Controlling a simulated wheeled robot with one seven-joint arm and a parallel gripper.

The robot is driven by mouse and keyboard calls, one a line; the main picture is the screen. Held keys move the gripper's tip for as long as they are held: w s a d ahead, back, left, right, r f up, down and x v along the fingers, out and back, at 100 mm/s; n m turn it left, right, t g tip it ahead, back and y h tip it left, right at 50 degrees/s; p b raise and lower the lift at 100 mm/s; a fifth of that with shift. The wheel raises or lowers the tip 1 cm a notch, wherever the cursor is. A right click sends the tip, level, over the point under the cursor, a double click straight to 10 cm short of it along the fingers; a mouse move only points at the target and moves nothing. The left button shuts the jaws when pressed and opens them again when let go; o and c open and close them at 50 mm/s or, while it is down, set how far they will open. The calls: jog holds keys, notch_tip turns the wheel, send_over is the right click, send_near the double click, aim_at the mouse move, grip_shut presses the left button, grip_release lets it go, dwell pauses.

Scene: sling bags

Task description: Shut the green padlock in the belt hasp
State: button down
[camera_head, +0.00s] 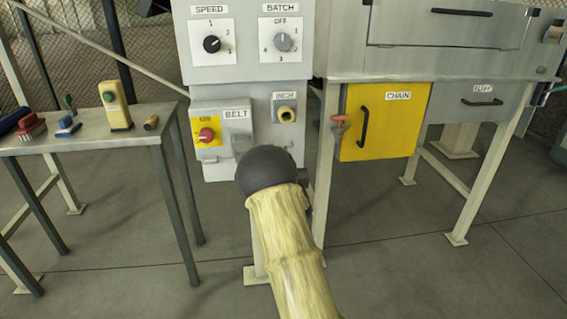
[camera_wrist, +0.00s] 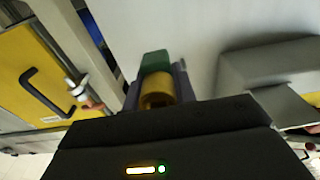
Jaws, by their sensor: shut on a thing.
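A green block, the padlock (camera_wrist: 155,61), sits between the fingers of my gripper (camera_wrist: 159,77), which is shut on it in the wrist view. A brass-yellow cylinder (camera_wrist: 157,91) shows just in front of the green; I cannot tell whether it is part of the padlock. No shackle can be made out.
Right of the panel is a yellow chain door (camera_head: 385,122) with a black handle and an orange-brown piece (camera_head: 340,127) at its left edge. A table (camera_head: 95,137) with several small items stands left.

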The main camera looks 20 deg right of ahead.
jog(key=shift+b+v, duration=0.35)
jog(key=shift+v, duration=1.15)
jog(key=shift+a+f, duration=0.1)
jog(key=s+a+f, duration=0.6)
jog(key=a+f, duration=0.2)
jog(key=a, duration=0.1)
jog(key=s+a+f+p, duration=0.1)
jog(key=s+a+f, duration=0.5)
jog(key=a+f, duration=0.2)
jog(key=shift+s+a+f+p, duration=0.2)
jog(key=shift+s+a+p, duration=0.1)
jog(key=shift+a, duration=0.95)
